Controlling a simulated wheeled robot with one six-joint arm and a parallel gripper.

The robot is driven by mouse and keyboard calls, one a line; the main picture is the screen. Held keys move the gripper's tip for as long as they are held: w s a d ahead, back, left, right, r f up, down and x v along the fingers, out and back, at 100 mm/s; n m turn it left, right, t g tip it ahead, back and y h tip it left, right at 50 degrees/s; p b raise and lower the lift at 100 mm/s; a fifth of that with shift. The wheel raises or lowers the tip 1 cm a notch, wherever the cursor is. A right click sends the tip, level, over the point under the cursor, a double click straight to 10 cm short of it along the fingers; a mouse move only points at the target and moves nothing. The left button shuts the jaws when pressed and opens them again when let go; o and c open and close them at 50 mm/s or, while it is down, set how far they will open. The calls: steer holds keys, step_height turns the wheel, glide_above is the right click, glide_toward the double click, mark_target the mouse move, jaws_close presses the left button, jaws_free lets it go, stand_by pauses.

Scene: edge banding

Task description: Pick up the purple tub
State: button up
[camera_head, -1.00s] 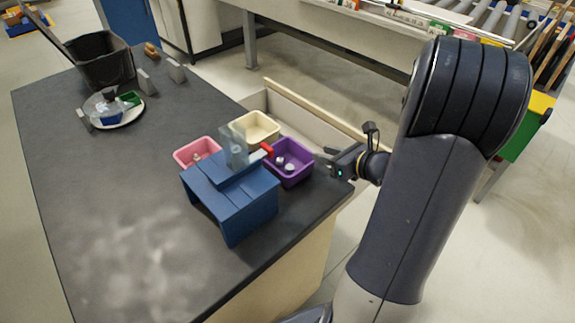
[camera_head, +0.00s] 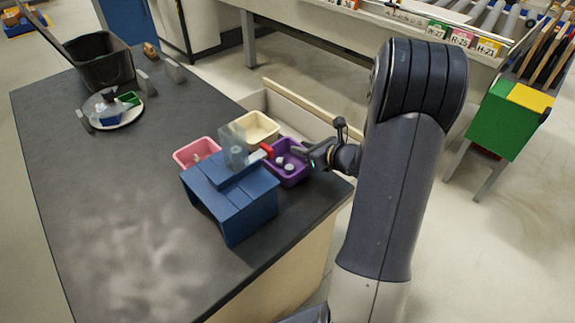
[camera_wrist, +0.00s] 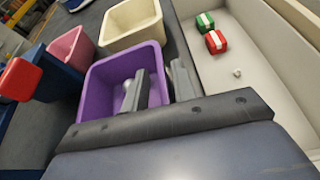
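The purple tub (camera_head: 289,178) stands upright on the dark table near its right edge, with small pale round pieces inside. My gripper (camera_head: 304,153) is at the tub's right side. In the wrist view the purple tub (camera_wrist: 98,100) fills the middle left. My gripper (camera_wrist: 161,76) is open there, with one finger inside the tub and the other outside its right wall. The wall lies between the fingers, and a gap seems to show beside it. The fingers partly hide the pieces in the tub.
A blue stand (camera_head: 235,205) with a clear upright plate and red part is close left of the tub. A cream tub (camera_head: 258,128) and a pink tub (camera_head: 185,156) stand behind. A pale bin (camera_wrist: 235,80) holds green and red items.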

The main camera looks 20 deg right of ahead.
jaws_close()
steer(key=shift+r, duration=0.1)
stand_by(0.3)
